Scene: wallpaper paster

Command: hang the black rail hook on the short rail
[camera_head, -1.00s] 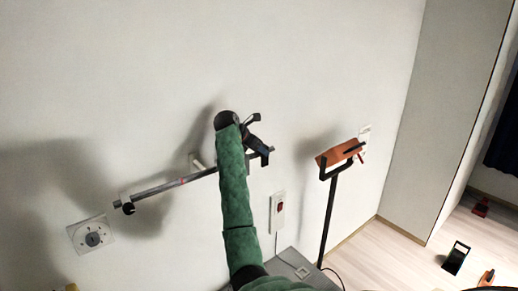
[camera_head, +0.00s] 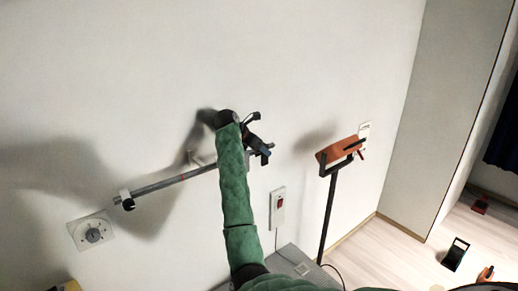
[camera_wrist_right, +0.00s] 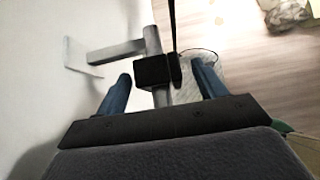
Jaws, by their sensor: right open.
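The short grey rail (camera_head: 170,186) is fixed along the wall and rises to the right, its right part hidden behind my right arm and gripper. In the wrist view the rail (camera_wrist_right: 152,40) runs between my fingers, with an arm reaching to the wall. A black block, seemingly the black rail hook (camera_wrist_right: 153,72), sits at the rail between my fingertips; whether it is seated on the rail I cannot tell. My right gripper (camera_head: 262,150) is open, its blue fingers apart on both sides of the block. My left gripper is not in view.
A small black piece (camera_head: 128,204) is at the rail's left end. A wall dial (camera_head: 93,235) and a switch box (camera_head: 278,207) are close below the rail. A dark stand (camera_head: 328,215) holding an orange-brown piece (camera_head: 335,149) is to the right.

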